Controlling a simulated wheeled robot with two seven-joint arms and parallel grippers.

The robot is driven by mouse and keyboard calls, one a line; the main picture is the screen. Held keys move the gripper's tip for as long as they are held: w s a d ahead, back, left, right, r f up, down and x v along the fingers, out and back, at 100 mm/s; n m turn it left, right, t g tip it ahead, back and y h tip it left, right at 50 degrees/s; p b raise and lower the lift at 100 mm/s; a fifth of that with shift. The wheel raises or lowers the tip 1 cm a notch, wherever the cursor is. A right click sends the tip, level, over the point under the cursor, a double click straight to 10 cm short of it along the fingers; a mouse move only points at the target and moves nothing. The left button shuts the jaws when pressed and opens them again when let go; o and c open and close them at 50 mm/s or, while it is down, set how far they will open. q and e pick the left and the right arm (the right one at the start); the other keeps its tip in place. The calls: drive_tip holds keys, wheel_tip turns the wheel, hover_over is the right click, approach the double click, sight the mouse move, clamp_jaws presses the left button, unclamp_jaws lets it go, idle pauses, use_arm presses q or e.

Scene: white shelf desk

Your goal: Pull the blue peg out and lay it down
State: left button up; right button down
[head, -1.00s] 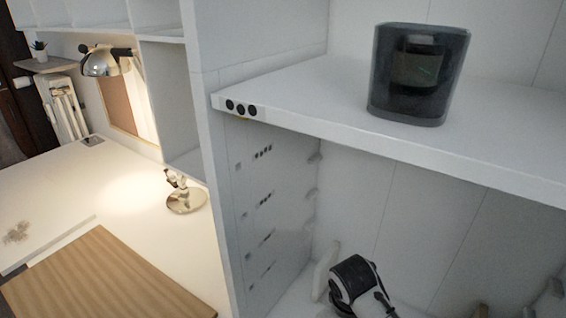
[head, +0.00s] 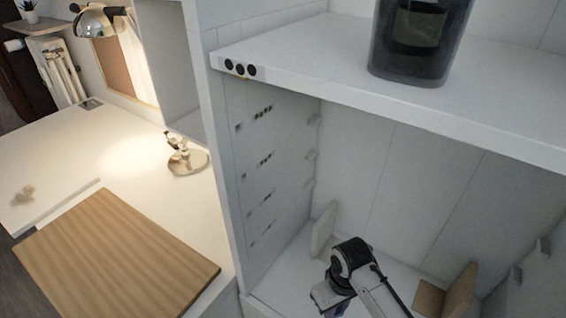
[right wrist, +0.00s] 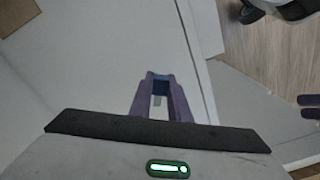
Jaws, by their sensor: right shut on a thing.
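My right gripper (right wrist: 160,100) shows in the right wrist view with its two purple-grey fingers close together. It is shut on the blue peg (right wrist: 160,85), of which only a small dark blue part shows between the fingertips. In the head view my right arm is low in the shelf's lower compartment, and its gripper end is at the bottom edge, mostly hidden by the wrist. I cannot make out a hole for the peg in either view.
A dark container (head: 412,40) stands on the upper shelf board (head: 350,95), above my right arm. A wooden block (head: 455,292) and a pale upright piece (head: 323,230) are in the lower compartment. A wooden board (head: 115,255) lies on the desk at left.

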drive_tip(key=shift+f, duration=0.3)
drive_tip(key=c, duration=1.6)
unclamp_jaws()
wheel_tip(320, 180, up, 10)
drive_tip(key=shift+r, duration=0.2)
